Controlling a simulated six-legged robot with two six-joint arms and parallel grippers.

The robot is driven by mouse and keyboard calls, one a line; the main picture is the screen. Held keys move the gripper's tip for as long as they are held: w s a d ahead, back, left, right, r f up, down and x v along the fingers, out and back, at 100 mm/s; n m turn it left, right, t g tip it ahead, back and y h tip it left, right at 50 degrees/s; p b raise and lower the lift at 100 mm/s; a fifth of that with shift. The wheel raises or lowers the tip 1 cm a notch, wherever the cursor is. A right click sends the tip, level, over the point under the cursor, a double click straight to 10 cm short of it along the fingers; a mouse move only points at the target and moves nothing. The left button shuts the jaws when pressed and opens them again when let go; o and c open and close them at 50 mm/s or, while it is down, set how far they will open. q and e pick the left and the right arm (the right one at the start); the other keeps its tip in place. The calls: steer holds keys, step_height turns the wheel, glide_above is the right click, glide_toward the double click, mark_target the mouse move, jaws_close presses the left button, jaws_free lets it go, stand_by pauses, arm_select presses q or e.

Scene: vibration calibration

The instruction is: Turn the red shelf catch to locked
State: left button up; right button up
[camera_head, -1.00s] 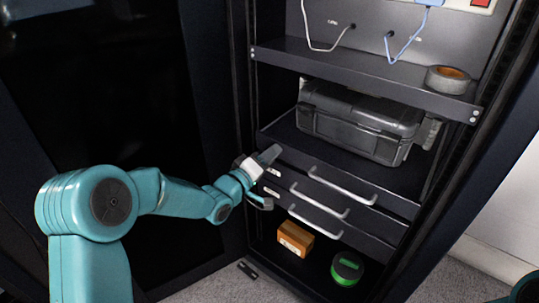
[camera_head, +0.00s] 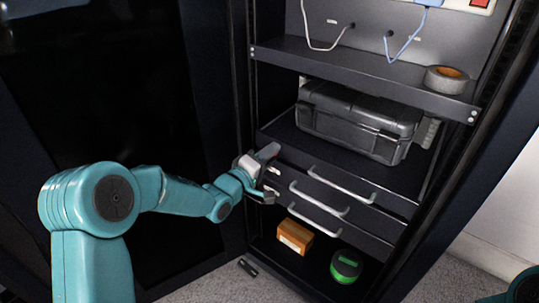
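I cannot make out a red shelf catch in the head view; the left end of the drawer fronts is partly hidden by my gripper. My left gripper (camera_head: 269,175) is at the left side of the cabinet, in front of the left end of the upper drawer (camera_head: 375,211). Its two grey fingers are spread apart, one above the other, and nothing shows between them except the drawer front and a small pale label. Whether the fingers touch anything is unclear. My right gripper is out of view; only a teal bit of that arm shows at the lower right corner.
A dark case (camera_head: 355,120) lies on the middle shelf. A tape roll (camera_head: 446,79) sits on the upper shelf (camera_head: 350,68), below a red switch (camera_head: 481,3). Bar handles stick out from the drawers. An orange-brown box (camera_head: 294,236) and green round item (camera_head: 346,266) sit at the bottom.

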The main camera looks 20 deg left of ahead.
arm_select(q)
steer(key=o, duration=0.4)
steer(key=p+v, duration=0.2)
steer(key=v, duration=1.4)
steer(key=shift+s+p, duration=0.2)
steer(key=shift+p, duration=0.15)
